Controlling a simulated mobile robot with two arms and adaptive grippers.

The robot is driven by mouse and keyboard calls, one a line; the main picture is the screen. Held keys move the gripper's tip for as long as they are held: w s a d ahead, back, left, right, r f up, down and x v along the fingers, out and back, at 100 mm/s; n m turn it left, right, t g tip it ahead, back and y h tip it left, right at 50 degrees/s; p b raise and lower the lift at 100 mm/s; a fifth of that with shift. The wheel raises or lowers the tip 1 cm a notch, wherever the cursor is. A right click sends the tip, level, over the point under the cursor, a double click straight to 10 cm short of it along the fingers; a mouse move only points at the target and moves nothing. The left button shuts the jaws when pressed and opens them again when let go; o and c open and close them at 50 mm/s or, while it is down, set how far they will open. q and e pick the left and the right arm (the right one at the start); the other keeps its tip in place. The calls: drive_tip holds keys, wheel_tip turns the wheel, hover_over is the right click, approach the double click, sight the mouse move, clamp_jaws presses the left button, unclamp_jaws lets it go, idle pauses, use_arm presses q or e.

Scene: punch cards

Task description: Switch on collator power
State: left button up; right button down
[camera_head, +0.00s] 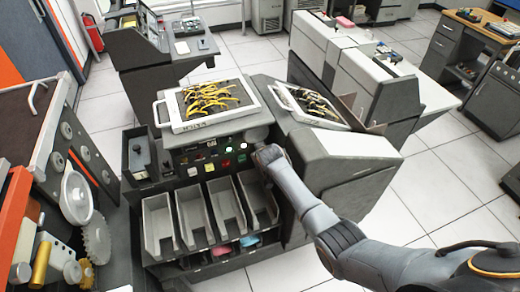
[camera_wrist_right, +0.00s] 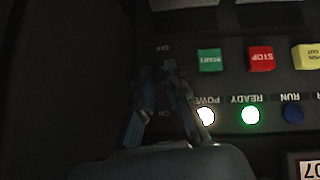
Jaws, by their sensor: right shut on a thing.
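The collator (camera_head: 345,170) is a dark and light grey machine in the middle of the head view, with a control panel (camera_head: 197,157) above its front bins. My right gripper (camera_head: 258,150) reaches the panel's right end. In the right wrist view, my right gripper (camera_wrist_right: 168,70) is shut on a small part, likely the power switch, which the fingers mostly hide. Beside it, the POWER lamp (camera_wrist_right: 206,116) glows white and the READY lamp (camera_wrist_right: 251,115) glows green. The RUN lamp (camera_wrist_right: 292,114) is dark blue. My left gripper is not in view.
A green START button (camera_wrist_right: 209,60), a red STOP button (camera_wrist_right: 261,59) and a yellow button (camera_wrist_right: 307,57) sit close to the right gripper. Several grey bins (camera_head: 160,225) stand below the panel. An orange-trimmed machine (camera_head: 15,205) stands close on the left. Tiled floor is open at right.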

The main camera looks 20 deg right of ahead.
drive_tip(key=shift+w+r+g+p, duration=0.2)
drive_tip(key=shift+r+g+p, duration=0.15)
drive_tip(key=shift+g, duration=0.45)
drive_tip(key=c, duration=1.4)
unclamp_jaws()
drive_tip(key=shift+s, duration=0.1)
drive_tip(key=v, duration=1.1)
drive_tip(key=shift+a+r, duration=0.1)
drive_tip(key=shift+r, duration=0.35)
